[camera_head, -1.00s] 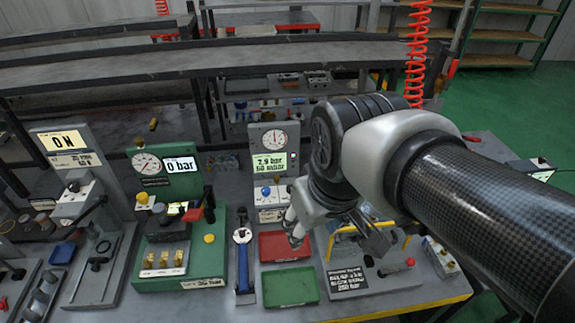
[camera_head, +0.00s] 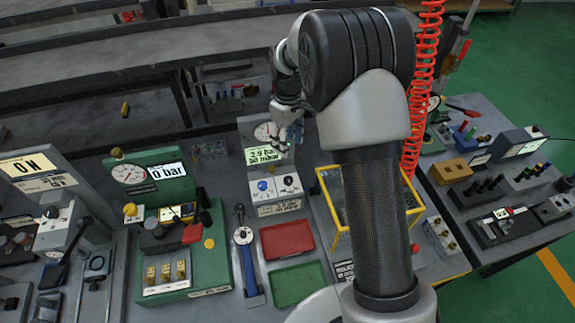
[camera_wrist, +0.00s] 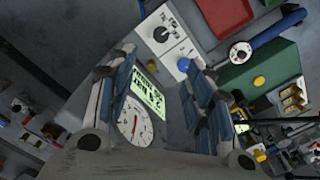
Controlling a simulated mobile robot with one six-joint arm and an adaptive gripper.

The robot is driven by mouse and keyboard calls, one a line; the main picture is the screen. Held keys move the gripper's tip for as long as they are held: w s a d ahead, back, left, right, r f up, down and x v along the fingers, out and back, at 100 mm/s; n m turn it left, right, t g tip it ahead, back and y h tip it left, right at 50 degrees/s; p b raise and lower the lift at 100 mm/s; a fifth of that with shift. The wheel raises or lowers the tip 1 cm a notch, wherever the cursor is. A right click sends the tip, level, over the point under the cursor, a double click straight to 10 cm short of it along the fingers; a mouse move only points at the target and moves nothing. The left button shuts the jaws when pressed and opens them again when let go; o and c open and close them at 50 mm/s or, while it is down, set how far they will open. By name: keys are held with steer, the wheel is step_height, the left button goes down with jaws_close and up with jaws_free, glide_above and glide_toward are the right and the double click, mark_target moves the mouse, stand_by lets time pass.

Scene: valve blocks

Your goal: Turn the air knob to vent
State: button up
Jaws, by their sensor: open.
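A grey air station has a round gauge and a lit display (camera_head: 265,154) reading about 2.9 bar and 50 mbar. On the white block below are a blue knob (camera_head: 262,186) and a dark selector knob (camera_head: 288,181); I cannot read which is the air knob. In the wrist view the blue knob (camera_wrist: 183,64) and the dark knob (camera_wrist: 161,33) lie beyond the fingers, towards the top. My gripper (camera_head: 290,122) is open and empty, in front of the gauge and above the knobs. It also shows in the wrist view (camera_wrist: 163,92), the display between its fingers.
A green pressure block (camera_head: 208,262) stands to the left, with its display reading 0 bar. A red tray (camera_head: 287,240) and a green tray (camera_head: 298,284) lie in front. A blue-handled tool (camera_head: 246,262) lies beside them. A yellow frame (camera_head: 330,215) stands right of the knobs.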

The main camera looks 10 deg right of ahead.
mark_target(288, 179)
step_height(288, 179, down, 17)
steer(key=shift+s+b, duration=0.15)
steer(key=shift+b, duration=1.1)
steer(key=shift+c, duration=0.3)
steer(key=c, duration=1)
steer(key=shift+m, duration=0.4)
steer(key=m, duration=0.3)
steer(key=shift+m+b, duration=0.4)
steer(key=shift+m, duration=2.2)
